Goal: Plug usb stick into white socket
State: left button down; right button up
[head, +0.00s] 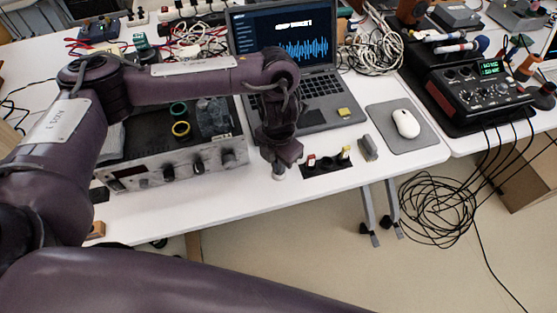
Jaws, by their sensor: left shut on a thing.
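My left gripper (280,165) points down at the front edge of the table, just left of a black socket plate (328,167). It is shut on a small pale thing (279,173), mostly hidden by the fingers; I cannot tell for sure that it is the usb stick. The black plate lies flat on the table and bears small coloured parts, one red and whitish (311,160) at its left and one yellow (346,152) at its right. I cannot make out clearly which is the white socket. My right gripper is not in view.
A laptop (318,92) stands open behind the gripper, with a small yellow thing (344,112) on it. A grey block (368,147) and a mouse (405,123) on a pad lie right of the plate. A metal instrument (180,165) stands left, beneath my arm.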

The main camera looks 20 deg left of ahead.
pick_arm(q)
jog(key=c, duration=1.4)
grip_release()
jog(key=shift+c, duration=0.2)
jog(key=shift+o, duration=0.5)
jog(key=o, duration=0.3)
jog(key=shift+r, duration=0.1)
notch_tip(320, 180, up, 5)
jog(key=p, duration=0.5)
